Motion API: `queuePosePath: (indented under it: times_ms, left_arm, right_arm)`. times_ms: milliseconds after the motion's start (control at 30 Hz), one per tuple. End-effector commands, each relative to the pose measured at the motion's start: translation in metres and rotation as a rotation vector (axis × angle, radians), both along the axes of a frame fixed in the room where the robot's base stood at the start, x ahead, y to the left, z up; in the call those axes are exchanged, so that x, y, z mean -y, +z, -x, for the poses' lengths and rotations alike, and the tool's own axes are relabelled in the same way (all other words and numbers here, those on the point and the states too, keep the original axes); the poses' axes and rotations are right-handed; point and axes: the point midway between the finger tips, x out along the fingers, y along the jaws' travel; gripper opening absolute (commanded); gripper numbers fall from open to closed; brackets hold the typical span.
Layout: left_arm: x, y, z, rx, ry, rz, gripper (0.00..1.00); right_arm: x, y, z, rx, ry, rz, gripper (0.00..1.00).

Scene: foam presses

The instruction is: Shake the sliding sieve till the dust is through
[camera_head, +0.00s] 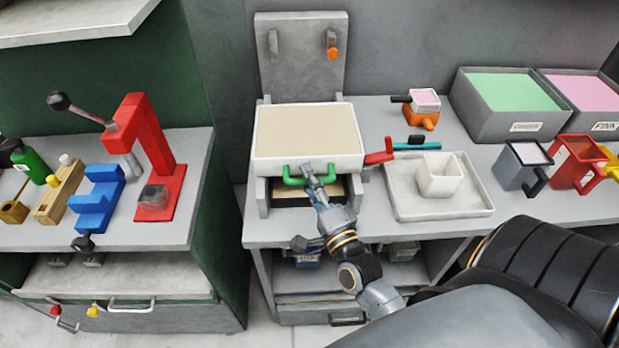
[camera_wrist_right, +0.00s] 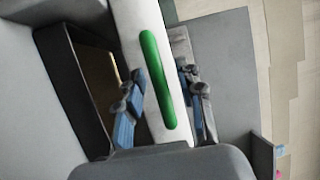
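The sieve (camera_head: 262,142) is a white frame with a flat beige surface, seated on a grey stand in the head view. A green handle (camera_head: 294,181) is on its front side. My right gripper (camera_head: 312,176) is at this handle. In the right wrist view, its two blue-grey fingers (camera_wrist_right: 163,78) stand apart, one on each side of the green handle (camera_wrist_right: 157,88), with gaps showing, so it looks open. Below the sieve, a dark-framed opening with a tan surface (camera_head: 285,191) is partly hidden by my gripper. I cannot make out dust. My left gripper is not in view.
A pale tray (camera_head: 470,211) with a white square cup (camera_head: 440,176) stands right of the sieve. A red-handled tool (camera_head: 378,157) lies close to the sieve's right side. Behind it rises a grey back panel (camera_head: 300,75). A red press (camera_head: 143,140) is on the left bench.

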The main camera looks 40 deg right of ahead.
Motion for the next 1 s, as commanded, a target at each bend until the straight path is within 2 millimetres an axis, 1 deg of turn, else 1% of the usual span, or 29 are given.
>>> queuePosePath:
  times_ms: [167, 267, 300, 367, 667, 767, 1000]
  left_arm:
    - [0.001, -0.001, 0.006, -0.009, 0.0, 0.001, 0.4]
    - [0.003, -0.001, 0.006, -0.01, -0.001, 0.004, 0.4]
    - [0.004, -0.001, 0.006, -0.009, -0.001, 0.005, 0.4]
    - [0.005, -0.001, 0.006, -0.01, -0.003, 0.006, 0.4]
    - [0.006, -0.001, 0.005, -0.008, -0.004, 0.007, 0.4]
    - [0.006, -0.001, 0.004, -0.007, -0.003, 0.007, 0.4]
    - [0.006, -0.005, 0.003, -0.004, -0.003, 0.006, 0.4]
  right_arm:
    - [0.0, 0.0, 0.0, 0.0, 0.0, 0.0, 0.37]
    - [0.0, 0.0, 0.0, 0.0, 0.0, 0.0, 0.19]
    - [0.0, 0.0, 0.0, 0.0, 0.0, 0.0, 0.11]
    - [0.0, 0.0, 0.0, 0.0, 0.0, 0.0, 0.0]
    - [0.001, 0.0, -0.002, 0.0, 0.0, 0.001, 0.0]
    - [0.007, 0.0, -0.013, 0.001, 0.001, 0.003, 0.0]
    - [0.034, -0.001, -0.057, 0.001, 0.001, 0.003, 0.0]
